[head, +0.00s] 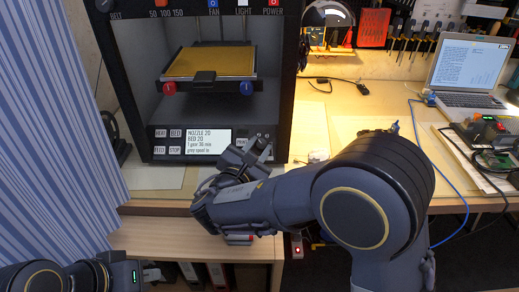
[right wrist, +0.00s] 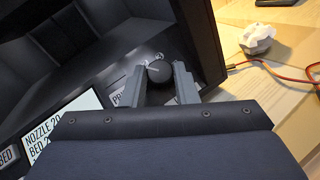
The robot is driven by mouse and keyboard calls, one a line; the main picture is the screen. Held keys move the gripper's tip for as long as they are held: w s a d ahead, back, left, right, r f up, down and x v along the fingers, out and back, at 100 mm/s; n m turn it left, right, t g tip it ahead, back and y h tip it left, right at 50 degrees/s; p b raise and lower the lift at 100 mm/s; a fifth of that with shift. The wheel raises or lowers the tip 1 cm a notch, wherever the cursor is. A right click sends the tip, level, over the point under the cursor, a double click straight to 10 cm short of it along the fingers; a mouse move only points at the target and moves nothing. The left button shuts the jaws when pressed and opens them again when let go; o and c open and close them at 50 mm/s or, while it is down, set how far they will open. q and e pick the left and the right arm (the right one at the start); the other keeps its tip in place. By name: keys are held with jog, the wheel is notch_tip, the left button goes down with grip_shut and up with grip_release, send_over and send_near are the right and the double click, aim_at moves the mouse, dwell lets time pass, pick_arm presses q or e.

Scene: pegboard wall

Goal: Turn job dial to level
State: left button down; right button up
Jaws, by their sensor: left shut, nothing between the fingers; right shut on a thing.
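The job dial (right wrist: 159,73) is a dark round knob with a pale pointer line, on the printer's front panel at the right of the screen. In the right wrist view the pointer is towards the upper left. My right gripper (right wrist: 160,80) is shut on the dial, one finger on each side. In the head view my right gripper (head: 258,150) reaches the panel's lower right corner and hides the dial. A label starting with "PR" lies beside the left finger; the other dial labels are hidden or too small. My left arm shows at the bottom left, its fingers outside the picture.
The printer (head: 143,100) has a bed (head: 212,62), a screen (head: 208,141) reading "NOZZLE 20, BED 20, 1 gear 36 min", and HEAT, BED, FEED and STOP buttons. A laptop (head: 468,75), cables and circuit boards lie at the right. A striped curtain (head: 50,130) hangs at the left.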

jog(key=m, duration=0.1)
jog(key=m+g+h, duration=0.1)
jog(key=m+g+h+p, duration=0.1)
jog(key=shift+w+a+r+m, duration=0.1)
jog(key=shift+a+r+m, duration=0.15)
jog(key=shift+m, duration=0.15)
jog(key=m+g+p, duration=0.1)
jog(key=m+g+h+p, duration=0.1)
jog(key=m+g, duration=0.1)
jog(key=m, duration=0.1)
jog(key=shift+w+a+r+h+p, duration=0.1)
jog(key=shift+w+r+h+p, duration=0.15)
jog(key=shift+h+p, duration=0.15)
jog(key=m+g+p, duration=0.1)
jog(key=m, duration=0.1)
jog(key=m+g+p, duration=0.1)
jog(key=g+p, duration=0.1)
jog(key=m+g+p, duration=0.1)
jog(key=m+p, duration=0.1)
jog(key=shift+w+a+r+m+g, duration=0.1)
jog(key=shift+w+r+m+g, duration=0.1)
jog(key=shift+r+m+g, duration=0.15)
jog(key=shift+w+f+m+g+y+p, duration=0.1)
jog(key=shift+m+g+y+p, duration=0.05)
jog(key=shift+m+g+p, duration=0.5)
jog(key=shift+w+f+m+g+y+p, duration=0.1)
jog(key=shift+m+g+y+p, duration=0.05)
jog(key=shift+m+g+p, duration=0.45)
jog(key=o, duration=0.7)
